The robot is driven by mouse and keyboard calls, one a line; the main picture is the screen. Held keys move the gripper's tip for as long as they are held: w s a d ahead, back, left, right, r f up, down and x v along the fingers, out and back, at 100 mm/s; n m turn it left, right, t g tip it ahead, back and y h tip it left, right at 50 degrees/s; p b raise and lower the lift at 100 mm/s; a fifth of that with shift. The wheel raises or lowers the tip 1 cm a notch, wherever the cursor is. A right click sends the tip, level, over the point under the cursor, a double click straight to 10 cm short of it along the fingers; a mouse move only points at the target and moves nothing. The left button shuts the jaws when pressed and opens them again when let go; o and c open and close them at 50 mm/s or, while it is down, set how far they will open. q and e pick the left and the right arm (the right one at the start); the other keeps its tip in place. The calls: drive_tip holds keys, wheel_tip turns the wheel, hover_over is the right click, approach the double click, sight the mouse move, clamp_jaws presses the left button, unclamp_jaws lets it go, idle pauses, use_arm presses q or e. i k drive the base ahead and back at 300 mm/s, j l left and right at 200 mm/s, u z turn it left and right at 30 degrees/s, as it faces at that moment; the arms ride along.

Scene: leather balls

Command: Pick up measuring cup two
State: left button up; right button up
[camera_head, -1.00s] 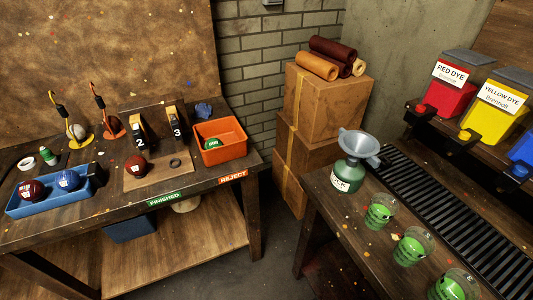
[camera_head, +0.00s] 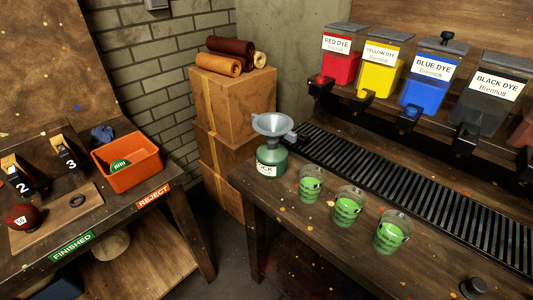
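The far left cup (camera_head: 311,185) is nearest the green bottle. The middle cup (camera_head: 348,207) stands between the other two, and the near right cup (camera_head: 391,233) is closest to me. The marks on their rims are too small to read for certain, so I cannot confirm which is number two. The cups stand apart from each other. Neither of my grippers is in view.
A green bottle (camera_head: 271,162) with a grey funnel (camera_head: 273,124) stands at the bench's left end. A black grate (camera_head: 415,190) runs behind the cups, below the dye dispensers (camera_head: 427,80). An orange reject bin (camera_head: 127,164) is on the left bench. Bare wood lies before the cups.

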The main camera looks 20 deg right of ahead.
sight(351, 201)
drive_tip(key=z, duration=1.5)
